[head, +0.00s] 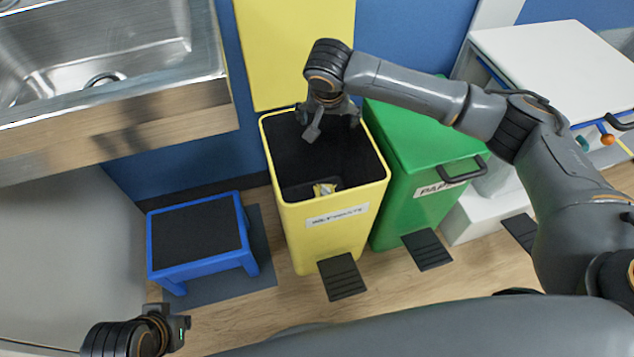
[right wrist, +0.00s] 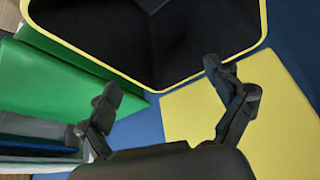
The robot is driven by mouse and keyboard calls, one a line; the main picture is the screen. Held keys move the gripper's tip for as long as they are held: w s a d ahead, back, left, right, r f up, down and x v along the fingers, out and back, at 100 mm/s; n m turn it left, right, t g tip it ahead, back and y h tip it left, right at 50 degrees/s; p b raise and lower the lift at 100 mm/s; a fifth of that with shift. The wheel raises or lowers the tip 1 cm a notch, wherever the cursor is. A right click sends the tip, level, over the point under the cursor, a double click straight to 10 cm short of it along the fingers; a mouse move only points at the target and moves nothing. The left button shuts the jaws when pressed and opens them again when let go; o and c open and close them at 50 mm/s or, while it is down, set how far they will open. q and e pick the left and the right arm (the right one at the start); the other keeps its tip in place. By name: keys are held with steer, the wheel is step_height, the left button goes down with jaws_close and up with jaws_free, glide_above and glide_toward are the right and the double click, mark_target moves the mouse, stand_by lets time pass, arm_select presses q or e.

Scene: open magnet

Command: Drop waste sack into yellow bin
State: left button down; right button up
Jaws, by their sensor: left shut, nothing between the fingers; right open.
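The yellow bin (head: 330,247) stands open in the head view, with its yellow lid (head: 295,50) raised behind it. A small yellow and white item (head: 325,188) shows inside the bin near its front wall; I cannot tell whether it is part of the waste sack. My right gripper (head: 333,126) is open and empty over the back of the bin opening. The right wrist view shows its spread fingers (right wrist: 162,78) and the dark bin interior (right wrist: 170,40). My left gripper (head: 178,330) is shut and empty at the bottom left, away from the bin.
A green bin (head: 420,145) stands closed against the yellow bin's right side. A blue step stool (head: 200,240) is to the left, below a steel sink (head: 110,50). Black pedals (head: 341,277) stick out in front of the bins. A white cabinet (head: 555,65) stands at the right.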

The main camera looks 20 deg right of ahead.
steer(key=v, duration=1.2)
